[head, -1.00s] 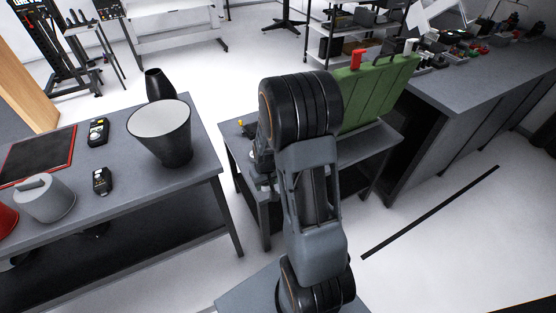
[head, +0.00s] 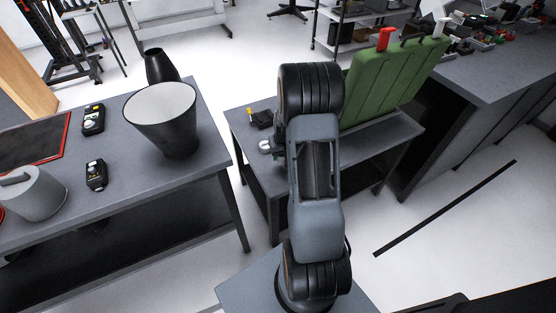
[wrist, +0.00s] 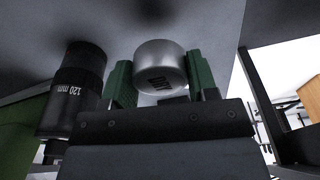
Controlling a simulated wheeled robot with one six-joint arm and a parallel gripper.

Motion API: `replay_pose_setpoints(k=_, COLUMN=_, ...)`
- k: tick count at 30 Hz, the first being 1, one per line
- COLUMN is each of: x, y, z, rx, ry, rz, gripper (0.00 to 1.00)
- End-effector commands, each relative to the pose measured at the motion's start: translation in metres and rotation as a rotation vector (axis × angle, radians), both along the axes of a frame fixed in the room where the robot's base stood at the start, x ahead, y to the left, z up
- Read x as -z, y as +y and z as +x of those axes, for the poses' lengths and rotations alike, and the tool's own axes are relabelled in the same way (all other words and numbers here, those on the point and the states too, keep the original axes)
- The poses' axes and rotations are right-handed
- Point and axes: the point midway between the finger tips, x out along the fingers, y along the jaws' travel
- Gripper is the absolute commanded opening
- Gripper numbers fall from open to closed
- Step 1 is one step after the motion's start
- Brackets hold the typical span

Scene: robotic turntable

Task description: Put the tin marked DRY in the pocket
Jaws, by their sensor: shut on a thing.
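In the wrist view a short silver tin (wrist: 160,64) sits between the two green fingers of my gripper (wrist: 160,78). My gripper is shut on it. The dark lettering on its side is upside down in the picture and seems to read DRY. A green slatted holder (head: 392,84) stands tilted on the small grey table, with a red item (head: 385,38) at its top edge. In the head view my arm hides most of the gripper, and I cannot tell which pocket is free.
A black cylinder marked 120 mm (wrist: 75,85) is left of the gripper in the wrist view. Small items, one with a yellow top (head: 260,119), lie on the small table (head: 400,130) left of my arm. A big tapered bin (head: 165,125) stands on the left table.

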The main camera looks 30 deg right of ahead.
Motion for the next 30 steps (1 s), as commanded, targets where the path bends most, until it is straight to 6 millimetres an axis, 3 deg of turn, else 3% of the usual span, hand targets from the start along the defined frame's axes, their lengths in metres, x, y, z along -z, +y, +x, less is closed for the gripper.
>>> replay_pose_setpoints(k=6, x=0.018, y=0.001, z=0.016, rx=-0.003, ry=-0.001, rz=-0.001, gripper=0.27)
replay_pose_setpoints(k=13, x=0.026, y=0.002, z=0.022, rx=-0.005, ry=-0.001, rz=-0.001, gripper=0.27)
replay_pose_setpoints(k=21, x=0.057, y=0.002, z=0.023, rx=-0.005, ry=0.001, rz=0.000, gripper=0.27)
replay_pose_setpoints(k=30, x=0.058, y=0.002, z=0.023, rx=-0.005, ry=-0.001, rz=-0.001, gripper=0.27)
